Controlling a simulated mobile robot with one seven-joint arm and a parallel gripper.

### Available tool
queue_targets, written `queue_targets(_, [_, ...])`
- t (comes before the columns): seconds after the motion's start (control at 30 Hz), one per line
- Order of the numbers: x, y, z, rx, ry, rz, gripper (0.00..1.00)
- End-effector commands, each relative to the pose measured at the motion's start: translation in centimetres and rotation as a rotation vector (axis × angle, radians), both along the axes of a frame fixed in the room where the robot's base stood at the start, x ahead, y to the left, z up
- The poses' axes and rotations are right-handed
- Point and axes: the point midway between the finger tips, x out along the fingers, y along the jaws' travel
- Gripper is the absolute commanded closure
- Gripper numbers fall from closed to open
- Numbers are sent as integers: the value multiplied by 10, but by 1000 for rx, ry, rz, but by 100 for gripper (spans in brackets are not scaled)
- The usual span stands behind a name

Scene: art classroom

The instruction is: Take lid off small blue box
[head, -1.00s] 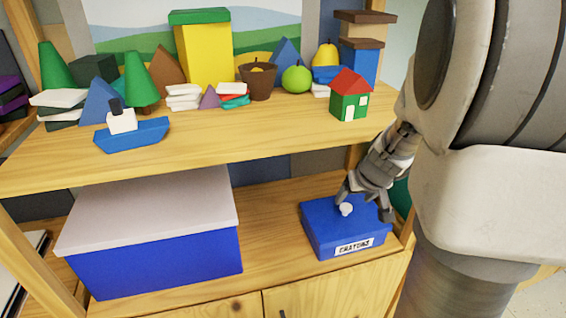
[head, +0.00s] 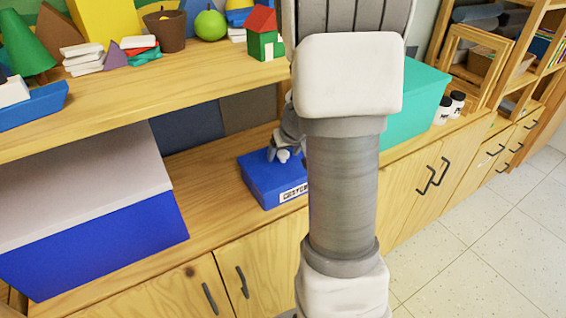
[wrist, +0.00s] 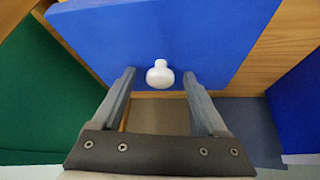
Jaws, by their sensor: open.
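The small blue box (head: 262,184) with a white label stands on the lower shelf, partly hidden behind my arm in the head view. In the wrist view its blue lid (wrist: 215,35) fills the top middle, with a round white knob (wrist: 160,74) on it. My gripper (wrist: 160,82) is open, one finger on each side of the knob, with gaps to both. In the head view my gripper (head: 284,148) is over the box and mostly hidden by my arm. I cannot tell whether the fingers touch the lid.
A large blue box (head: 105,240) with a pale lid stands to the left. A teal box (head: 412,108) and small jars (head: 450,106) are to the right. The upper shelf (head: 180,97) with toys, including a red-roofed house (head: 264,38), overhangs behind.

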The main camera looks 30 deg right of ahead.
Motion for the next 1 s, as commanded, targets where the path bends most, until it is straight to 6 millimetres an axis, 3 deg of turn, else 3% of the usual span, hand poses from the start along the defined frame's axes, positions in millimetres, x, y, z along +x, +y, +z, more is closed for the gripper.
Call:
queue_targets(0.07, [0, 0, 0, 0, 0, 0, 24])
queue_targets(0.5, [0, 0, 1, 0, 0, 1, 100])
queue_targets(1.0, [-4, 1, 6, -1, -2, 1, 100])
